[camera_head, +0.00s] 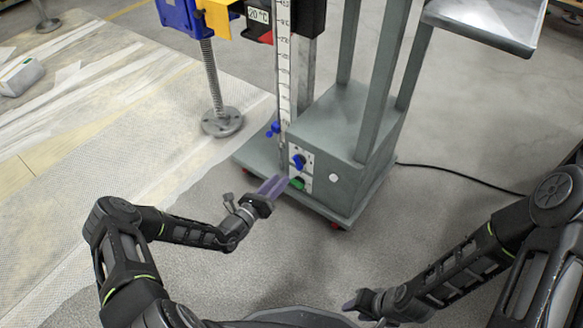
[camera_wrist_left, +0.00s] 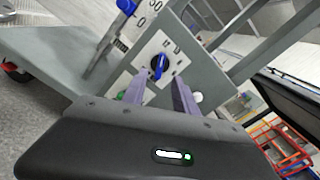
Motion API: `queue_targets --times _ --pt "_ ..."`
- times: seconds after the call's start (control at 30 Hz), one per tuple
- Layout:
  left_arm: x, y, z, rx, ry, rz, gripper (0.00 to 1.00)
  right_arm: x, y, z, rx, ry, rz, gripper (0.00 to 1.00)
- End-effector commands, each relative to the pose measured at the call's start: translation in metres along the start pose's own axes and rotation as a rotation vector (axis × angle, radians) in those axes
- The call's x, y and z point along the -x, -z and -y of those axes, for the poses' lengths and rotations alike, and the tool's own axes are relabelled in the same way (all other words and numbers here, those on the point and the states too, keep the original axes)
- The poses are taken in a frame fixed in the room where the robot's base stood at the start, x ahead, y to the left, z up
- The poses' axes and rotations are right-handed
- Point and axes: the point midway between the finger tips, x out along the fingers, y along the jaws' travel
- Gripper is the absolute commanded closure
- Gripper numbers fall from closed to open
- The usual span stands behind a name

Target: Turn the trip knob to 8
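A blue knob (camera_head: 298,162) sits on a white dial panel on the front of the grey cabinet. In the left wrist view the blue knob (camera_wrist_left: 158,67) is upright, with small marks around it too small to read. I cannot tell which number it points to. A green knob (camera_head: 297,184) sits below it, partly hidden by a finger in the wrist view. My left gripper (camera_head: 274,186) is open, its two purple fingers apart in front of the panel; I see no contact with the blue knob. My right gripper (camera_head: 364,303) is low at the right, away from the cabinet; its opening is unclear.
The grey cabinet (camera_head: 340,130) stands on a wheeled base with upright posts and a tilted metal tray (camera_head: 490,22) above. A ruled scale with a blue clamp (camera_head: 272,129) rises beside it. A screw jack foot (camera_head: 222,122) stands left. A black cable (camera_head: 460,180) lies right.

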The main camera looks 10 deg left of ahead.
Motion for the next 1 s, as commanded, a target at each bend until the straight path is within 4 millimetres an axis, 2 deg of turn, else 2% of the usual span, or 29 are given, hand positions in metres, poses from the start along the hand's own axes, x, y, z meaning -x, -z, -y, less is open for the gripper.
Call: queue_targets --times 0.17,0.53,0.9,1.0 --pt "-0.017 0.002 0.000 -0.002 0.003 0.000 0.65 -0.008 0.001 -0.003 -0.001 0.000 -0.003 0.64" --pt "-0.070 0.003 0.000 -0.001 0.002 -0.001 0.65 -0.027 0.003 -0.009 -0.002 -0.001 -0.014 0.64" --pt "-0.076 0.001 0.001 0.000 0.001 -0.002 0.65 -0.028 0.004 -0.009 -0.002 -0.001 -0.016 0.64" --pt "-0.076 0.001 0.001 0.000 0.001 -0.002 0.74 -0.028 0.004 -0.009 -0.002 -0.001 -0.015 0.64"
